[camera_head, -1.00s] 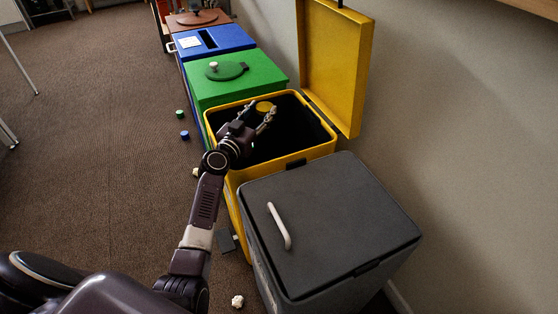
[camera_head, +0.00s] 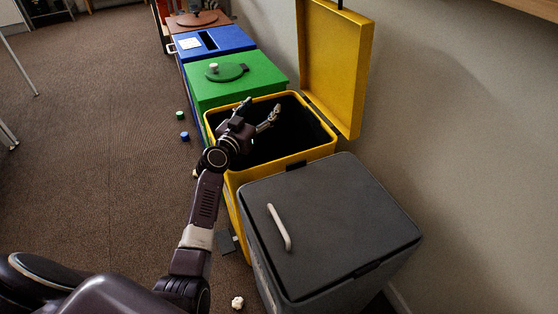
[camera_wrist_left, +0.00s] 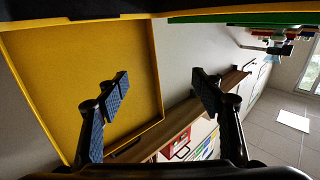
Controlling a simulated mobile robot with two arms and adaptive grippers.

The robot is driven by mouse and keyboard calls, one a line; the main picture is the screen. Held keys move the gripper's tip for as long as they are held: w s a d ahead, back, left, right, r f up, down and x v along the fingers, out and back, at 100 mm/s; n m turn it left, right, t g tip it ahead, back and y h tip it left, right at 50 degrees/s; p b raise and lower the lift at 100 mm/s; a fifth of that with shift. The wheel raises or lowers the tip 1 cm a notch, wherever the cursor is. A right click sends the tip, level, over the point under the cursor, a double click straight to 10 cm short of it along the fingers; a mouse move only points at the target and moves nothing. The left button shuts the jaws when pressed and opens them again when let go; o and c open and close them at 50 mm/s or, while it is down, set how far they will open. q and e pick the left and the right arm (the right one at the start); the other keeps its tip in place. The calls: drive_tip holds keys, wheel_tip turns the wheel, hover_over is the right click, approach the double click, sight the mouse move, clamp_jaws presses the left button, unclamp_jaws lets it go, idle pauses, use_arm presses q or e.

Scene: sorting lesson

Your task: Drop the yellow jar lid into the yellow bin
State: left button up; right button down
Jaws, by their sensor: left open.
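The yellow bin (camera_head: 231,177) stands in the middle of the row, its lid (camera_head: 335,65) swung up against the wall. My left gripper (camera_head: 258,108) is over the bin's dark opening, fingers spread wide with nothing between them. In the left wrist view the two blue-padded fingers (camera_wrist_left: 160,95) are apart and empty, with the bin's raised lid (camera_wrist_left: 75,70) behind them. The yellow jar lid does not show in either view now; the bin's inside is too dark to make it out. My right gripper is not in view.
A grey bin (camera_head: 345,220) with a closed lid stands in front of the yellow bin. Green (camera_head: 240,80), blue (camera_head: 222,44) and brown (camera_head: 192,20) bins stand behind it. Small caps (camera_head: 185,136) and a crumpled white scrap (camera_head: 237,302) lie on the carpet, which is open at left.

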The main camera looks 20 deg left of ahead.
use_arm(q)
wheel_tip(320, 180, up, 8)
drive_tip(key=shift+r, duration=0.2)
drive_tip(key=shift+f, duration=0.1)
idle(0.4)
